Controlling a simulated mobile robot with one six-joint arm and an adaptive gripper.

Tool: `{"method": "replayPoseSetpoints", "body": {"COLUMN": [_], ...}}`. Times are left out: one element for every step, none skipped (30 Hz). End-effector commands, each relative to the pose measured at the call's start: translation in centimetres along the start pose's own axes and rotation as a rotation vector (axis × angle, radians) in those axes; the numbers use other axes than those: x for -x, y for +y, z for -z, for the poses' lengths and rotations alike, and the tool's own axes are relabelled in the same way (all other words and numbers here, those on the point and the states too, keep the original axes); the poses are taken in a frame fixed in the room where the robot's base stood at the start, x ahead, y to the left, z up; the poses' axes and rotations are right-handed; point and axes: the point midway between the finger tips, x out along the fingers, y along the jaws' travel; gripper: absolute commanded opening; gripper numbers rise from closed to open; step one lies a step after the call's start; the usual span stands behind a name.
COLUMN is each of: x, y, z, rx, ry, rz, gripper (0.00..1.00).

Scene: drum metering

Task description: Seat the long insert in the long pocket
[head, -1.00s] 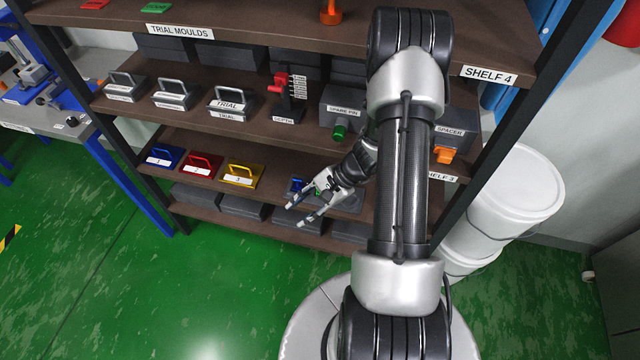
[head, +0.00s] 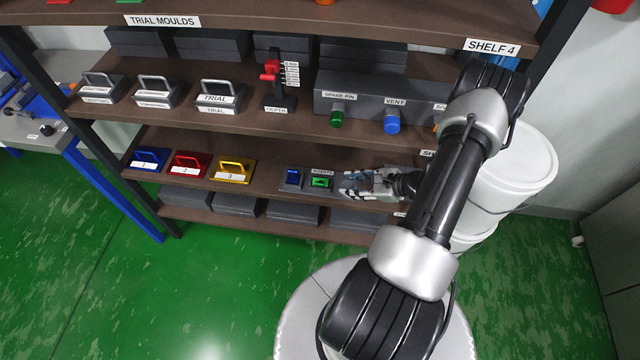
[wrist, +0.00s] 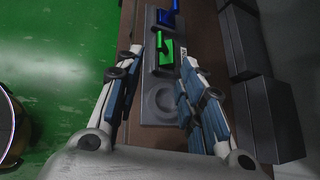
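A grey inserts tray (head: 305,186) lies on the third shelf. A blue piece (head: 292,177) and a green piece (head: 320,182) with an upright handle sit in it. In the wrist view the tray (wrist: 146,113) also shows a round recess (wrist: 163,101) nearer to me. Which piece is the long insert, and where the long pocket is, I cannot tell. My gripper (head: 347,184) is open and empty at the tray's right end, pointing left. In the wrist view its fingers (wrist: 164,62) are on either side of the recess, with the green piece (wrist: 166,54) near the tips.
Blue (head: 149,159), red (head: 191,164) and yellow (head: 233,170) handled blocks stand left on the same shelf. The shelf above holds trial moulds (head: 218,96), a red depth gauge (head: 275,85) and a grey box (head: 360,98) with coloured knobs. White buckets (head: 515,170) stand right.

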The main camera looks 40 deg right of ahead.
Motion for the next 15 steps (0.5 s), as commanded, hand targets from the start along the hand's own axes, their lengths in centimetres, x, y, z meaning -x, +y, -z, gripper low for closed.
{"method": "replayPoseSetpoints", "body": {"x": [-1.4,-2.1,-3.0,-3.5,-4.1,-4.7,-5.1,-5.5,-5.8,-6.1,-6.2,-6.4,-6.5,-6.7,-7.1], "y": [0.2,0.2,0.2,0.1,0.2,0.1,0.1,0.1,0.1,0.1,0.1,0.0,0.1,0.1,0.1], "z": [0.2,0.2,0.2,0.2,0.1,0.1,0.1,0.1,0.1,0.1,0.0,0.0,0.0,0.0,-0.1], "rx": [0.003,0.002,0.002,0.002,0.002,0.002,0.002,0.002,0.001,0.001,0.001,0.001,0.001,0.002,0.002], "ry": [-0.001,-0.001,-0.001,-0.001,-0.001,-0.001,-0.001,-0.001,-0.001,0.0,0.0,0.0,0.0,0.0,-0.001], "rz": [-0.005,-0.004,-0.005,-0.003,-0.004,-0.003,-0.002,-0.003,-0.002,-0.001,-0.001,-0.001,-0.001,-0.001,-0.002], "gripper": [0.36,0.36,0.36,0.36,0.36,0.36,0.36,0.36,0.36,0.36,0.36,0.36,0.36,0.36,0.36]}}
